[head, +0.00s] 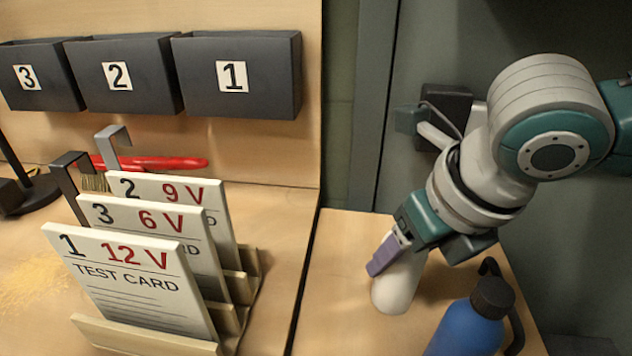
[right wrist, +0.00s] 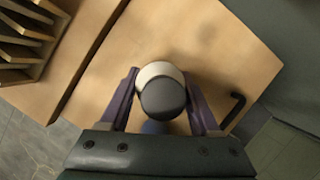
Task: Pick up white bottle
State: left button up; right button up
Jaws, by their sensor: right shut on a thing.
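The white bottle (head: 396,287) is at the right of the head view, over the small wooden table. Its upper part is hidden by my right gripper (head: 388,250). The purple fingers are shut on it. In the right wrist view my right gripper (right wrist: 160,78) has one finger on each side of a pale rounded shape, the white bottle (right wrist: 156,70). A dark round top lies in front of it there. I cannot tell whether the bottle's base touches the table. My left gripper is not in view.
A blue bottle (head: 466,328) with a dark cap stands close by, right of the white bottle. A rack (head: 150,336) holds test cards on the left bench. Numbered dark bins (head: 240,100) hang behind. A gap separates bench and table (head: 335,290). A dark hook-shaped handle (right wrist: 232,108) is near the table edge.

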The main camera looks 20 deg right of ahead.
jog(key=shift+r, duration=0.1)
grip_shut()
jog(key=s+a+r+m+g+p, duration=0.1)
jog(key=s+r+m+g+p, duration=0.1)
jog(key=r+m+p, duration=1)
jog(key=s+a+r+m+g+p, duration=0.2)
jog(key=r+m+p, duration=1)
jog(key=r+p, duration=0.8)
jog(key=s+a+r+m+g+p, duration=0.1)
jog(key=s+r+m+g+p, duration=0.2)
jog(key=r+m+p, duration=0.9)
notch_tip(320, 180, up, 24)
jog(key=g+p, duration=0.2)
jog(key=p, duration=0.2)
jog(key=shift+s+a+f+p, duration=0.15)
jog(key=shift+s+a+p, duration=0.15)
jog(key=shift+s+a, duration=0.1)
